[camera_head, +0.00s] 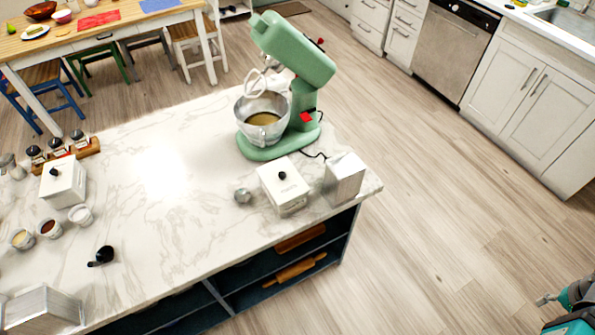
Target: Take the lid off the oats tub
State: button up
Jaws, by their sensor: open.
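A white square tub (285,192) with a flat lid (276,170) and a small black knob stands near the right end of the marble island. Its lid is on. Small lettering shows on its front but is too blurred to read. A similar white lidded tub (63,186) stands at the left of the island. I cannot tell from the lettering which one is the oats tub. My gripper (545,300) is at the lower right edge, partly cut off, over the floor and well apart from both tubs. It is open and holds nothing visible.
A green stand mixer (300,70) with a steel bowl stands behind the right tub. A plain white box (344,179) stands close on its right, and a small metal piece (242,195) lies left of it. The island's middle (165,205) and the floor on the right (450,220) are clear.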

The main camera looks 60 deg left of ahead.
aim_at(282, 177)
jog(key=z, duration=1)
jog(key=k, duration=1.8)
jog(key=u, duration=1.4)
